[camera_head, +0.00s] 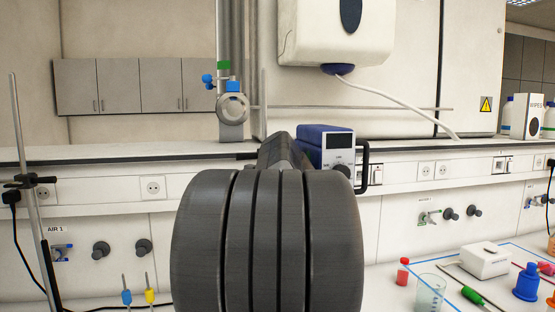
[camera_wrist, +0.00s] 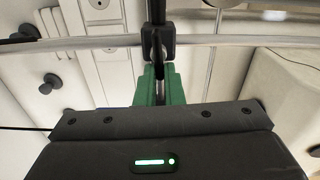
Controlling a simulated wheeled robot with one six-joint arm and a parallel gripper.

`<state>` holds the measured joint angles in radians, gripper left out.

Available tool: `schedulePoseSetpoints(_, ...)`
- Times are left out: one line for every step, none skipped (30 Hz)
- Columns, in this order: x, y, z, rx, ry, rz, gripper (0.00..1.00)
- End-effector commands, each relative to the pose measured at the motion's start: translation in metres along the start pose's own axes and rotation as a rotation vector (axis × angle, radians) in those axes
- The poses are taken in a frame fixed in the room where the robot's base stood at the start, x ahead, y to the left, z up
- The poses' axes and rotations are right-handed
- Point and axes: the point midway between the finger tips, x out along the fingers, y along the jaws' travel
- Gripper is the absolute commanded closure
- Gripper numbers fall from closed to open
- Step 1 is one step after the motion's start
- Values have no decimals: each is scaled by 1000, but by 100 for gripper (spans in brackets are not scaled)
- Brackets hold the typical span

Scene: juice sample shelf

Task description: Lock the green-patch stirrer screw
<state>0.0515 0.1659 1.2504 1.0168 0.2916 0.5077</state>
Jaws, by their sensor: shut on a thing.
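In the wrist view my gripper (camera_wrist: 157,72) has green fingers closed on the small end of a black clamp screw (camera_wrist: 157,52). The screw's black clamp (camera_wrist: 156,32) sits on a thin metal rod (camera_wrist: 90,43) that crosses the picture. Much of the screw is hidden between the fingertips, and its turn position cannot be told. No green patch shows on this clamp. In the head view a green patch (camera_head: 223,65) is on an upright column at the back, above blue knobs (camera_head: 234,86). My gripper is hidden there behind my dark arm.
A blue and grey device (camera_head: 328,150) stands on the back bench, right beside my arm. A metal stand (camera_head: 28,150) rises at the left. At lower right are a beaker (camera_head: 431,290), a red-capped vial (camera_head: 403,272), a white box (camera_head: 486,260) and a blue bottle (camera_head: 527,282).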

Motion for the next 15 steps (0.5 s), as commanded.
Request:
schedulePoseSetpoints(0, -4, 2, 20, -6, -5, 100)
schedulePoseSetpoints(0, -4, 3, 29, -6, -6, 100)
schedulePoseSetpoints(0, -4, 3, 42, -6, -6, 100)
schedulePoseSetpoints(0, -4, 3, 50, -6, -6, 100)
schedulePoseSetpoints(0, -4, 3, 56, -6, -6, 100)
schedulePoseSetpoints(0, -4, 3, 63, -6, -7, 100)
schedulePoseSetpoints(0, -4, 3, 68, -6, -7, 100)
schedulePoseSetpoints(0, -4, 3, 72, -6, -7, 100)
schedulePoseSetpoints(0, -4, 3, 76, -6, -7, 100)
schedulePoseSetpoints(0, -4, 3, 79, -6, -7, 100)
schedulePoseSetpoints(0, -4, 3, 81, -6, -8, 100)
schedulePoseSetpoints(0, -4, 3, 83, -6, -8, 100)
schedulePoseSetpoints(0, -4, 3, 83, -6, -8, 100)
schedulePoseSetpoints(0, -4, 3, 84, -6, -8, 100)
schedulePoseSetpoints(0, -5, 3, 84, -6, -8, 100)
